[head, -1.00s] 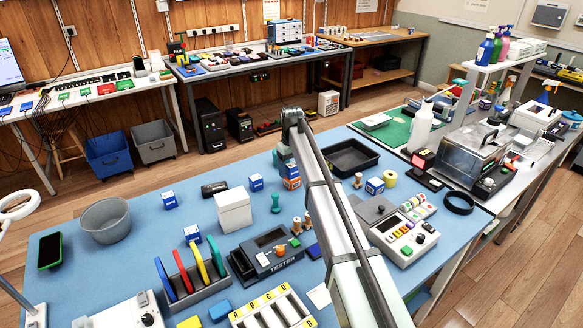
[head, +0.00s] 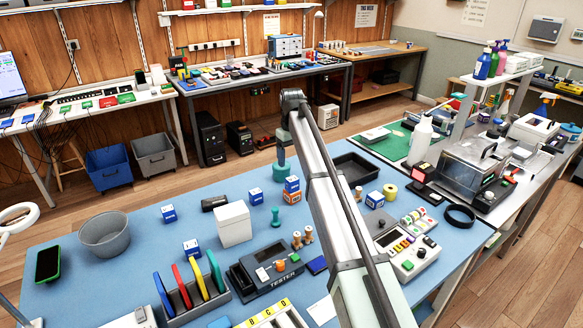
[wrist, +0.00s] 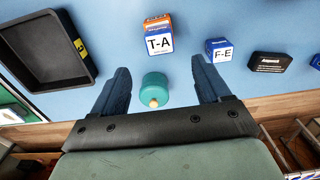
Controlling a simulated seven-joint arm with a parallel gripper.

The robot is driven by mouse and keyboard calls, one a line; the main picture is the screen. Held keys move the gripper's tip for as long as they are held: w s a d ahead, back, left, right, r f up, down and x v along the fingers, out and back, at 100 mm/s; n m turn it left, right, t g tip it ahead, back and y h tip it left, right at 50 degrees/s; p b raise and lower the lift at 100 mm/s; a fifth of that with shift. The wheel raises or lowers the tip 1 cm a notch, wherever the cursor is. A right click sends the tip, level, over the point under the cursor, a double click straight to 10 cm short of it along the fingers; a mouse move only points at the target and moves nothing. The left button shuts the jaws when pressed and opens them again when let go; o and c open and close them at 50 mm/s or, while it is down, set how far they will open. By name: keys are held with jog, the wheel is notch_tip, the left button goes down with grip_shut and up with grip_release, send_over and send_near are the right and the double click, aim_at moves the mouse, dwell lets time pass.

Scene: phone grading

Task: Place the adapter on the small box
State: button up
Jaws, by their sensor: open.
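My gripper (wrist: 160,84) is open, its two dark blue fingers spread above the table. In the head view my gripper (head: 280,172) hangs near the table's far edge, partly hidden by my arm. A black block with white lettering (wrist: 270,63), possibly the adapter, lies flat to the right of the fingers in the wrist view; it is also in the head view (head: 214,202). Two blue, white-labelled boxes could be the small box: F-E (wrist: 219,49), standing alone, and T-A (wrist: 159,40), above an orange part. I cannot tell which is meant.
A teal cylinder with a yellow tip (wrist: 154,88) shows between the fingers; its height is unclear. A black tray (wrist: 45,50) is at left in the wrist view. A white box (head: 233,224), teal piece (head: 276,213) and tester (head: 268,268) stand nearby.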

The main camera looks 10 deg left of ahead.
jog(key=shift+r, duration=0.9)
jog(key=shift+d, duration=0.1)
